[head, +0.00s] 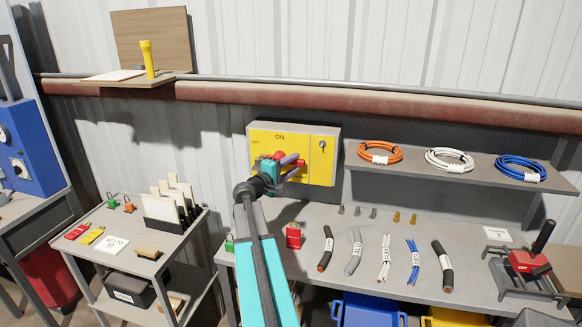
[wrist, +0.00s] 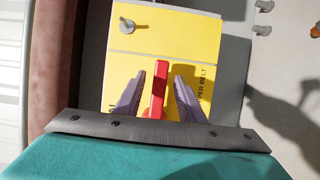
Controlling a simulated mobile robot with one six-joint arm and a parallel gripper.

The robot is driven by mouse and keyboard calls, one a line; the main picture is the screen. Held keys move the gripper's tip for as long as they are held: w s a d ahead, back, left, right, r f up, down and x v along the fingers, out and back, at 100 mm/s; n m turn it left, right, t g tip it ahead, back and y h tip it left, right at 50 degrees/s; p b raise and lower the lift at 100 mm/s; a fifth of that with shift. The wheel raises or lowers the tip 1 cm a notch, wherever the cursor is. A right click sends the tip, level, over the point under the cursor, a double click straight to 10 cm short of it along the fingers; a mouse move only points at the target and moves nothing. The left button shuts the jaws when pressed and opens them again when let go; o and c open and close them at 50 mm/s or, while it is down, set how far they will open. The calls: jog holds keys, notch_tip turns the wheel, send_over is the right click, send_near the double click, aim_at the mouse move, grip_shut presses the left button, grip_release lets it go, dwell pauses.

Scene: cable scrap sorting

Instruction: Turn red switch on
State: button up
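The red switch handle (head: 278,156) is on a yellow panel (head: 318,170) fixed to a grey box at the back of the bench. The panel reads "ON" at the top and "OFF" at the upper left. My gripper (head: 293,162) is in front of the panel and hides part of the switch. In the wrist view the red handle (wrist: 159,85) stands between the two purple fingers of my gripper (wrist: 159,82). The fingers are spread, with a visible gap on each side of the handle. The handle's exact setting is hard to tell.
A small key switch (head: 322,144) sits on the panel's right part. The bench (head: 340,278) holds a red padlock (head: 293,235) and several cable pieces. A shelf (head: 450,178) with cable coils is to the right. A cart with tags and locks stands to the left.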

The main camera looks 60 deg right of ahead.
grip_shut()
jog(key=shift+a, duration=0.25)
jog(key=shift+w+r, duration=0.1)
jog(key=shift+w+b, duration=0.1)
jog(key=shift+b, duration=0.2)
